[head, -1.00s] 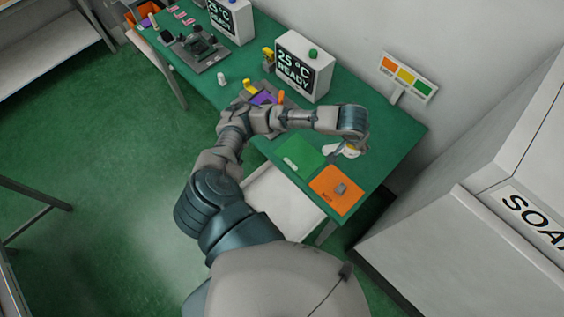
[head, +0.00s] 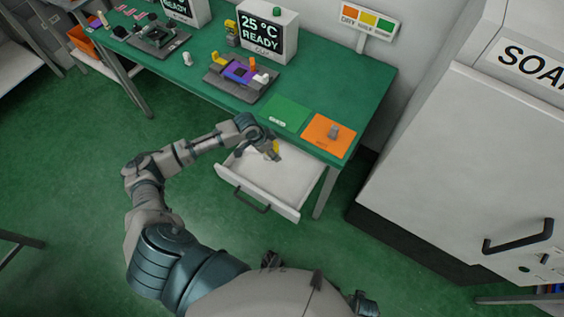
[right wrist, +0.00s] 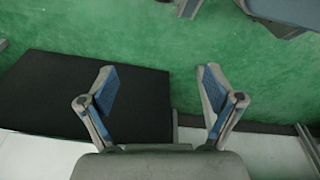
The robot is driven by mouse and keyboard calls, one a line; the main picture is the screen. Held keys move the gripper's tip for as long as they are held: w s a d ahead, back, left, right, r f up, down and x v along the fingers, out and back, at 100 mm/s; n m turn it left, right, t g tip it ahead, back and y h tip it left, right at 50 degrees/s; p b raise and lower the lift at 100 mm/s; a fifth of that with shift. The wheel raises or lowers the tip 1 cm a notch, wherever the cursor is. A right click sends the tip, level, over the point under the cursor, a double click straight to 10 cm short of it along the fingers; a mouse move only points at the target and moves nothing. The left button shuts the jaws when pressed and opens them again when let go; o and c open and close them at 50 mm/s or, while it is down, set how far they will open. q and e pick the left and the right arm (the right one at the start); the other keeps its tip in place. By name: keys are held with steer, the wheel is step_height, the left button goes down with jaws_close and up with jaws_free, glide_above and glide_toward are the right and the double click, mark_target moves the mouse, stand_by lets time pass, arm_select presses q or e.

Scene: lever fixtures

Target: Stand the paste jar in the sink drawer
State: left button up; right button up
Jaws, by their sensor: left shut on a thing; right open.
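The sink drawer (head: 287,208) is pulled out below the front edge of the green table in the head view; it is white with a dark handle, and its visible floor looks empty. My left gripper (head: 274,153) is over the back part of the open drawer, near the table edge. It is shut on a small yellow thing (head: 271,146), seemingly the paste jar; the fingers hide much of it, and its tilt is unclear. My right gripper (right wrist: 157,92) is open and empty in the right wrist view, above the floor and a black surface.
An orange mat (head: 318,142) with a small grey piece (head: 333,132) and a green mat (head: 287,110) lie on the table (head: 352,95) above the drawer. A fixture (head: 240,75) and display box (head: 268,33) stand farther left. A large white cabinet (head: 440,150) stands at right.

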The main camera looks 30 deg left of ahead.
arm_select(q)
steer(key=f, duration=0.2)
steer(key=f+b, duration=0.1)
steer(key=f, duration=0.1)
steer(key=d+f, duration=0.1)
steer(key=f, duration=0.1)
steer(key=shift+f, duration=0.15)
steer(key=f, duration=0.2)
steer(key=f+b, duration=0.1)
steer(key=shift+s+a+f, duration=0.15)
steer(key=shift+a+f, duration=0.45)
steer(key=o, duration=1.2)
steer(key=shift+d, duration=0.15)
steer(key=shift+o, duration=0.5)
steer(key=shift+d, duration=0.2)
steer(key=shift+d+r, duration=0.15)
steer(key=shift+r, duration=0.15)
arm_select(e)
step_height(320, 180, up, 6)
steer(key=w, duration=0.2)
arm_select(q)
steer(key=p+v, duration=0.2)
steer(key=v, duration=0.9)
steer(key=shift+a+r+p, duration=0.3)
steer(key=shift+a, duration=0.05)
arm_select(e)
step_height(320, 180, down, 7)
steer(key=s, duration=0.2)
steer(key=shift+s+d+r, duration=0.15)
steer(key=shift+d, duration=0.25)
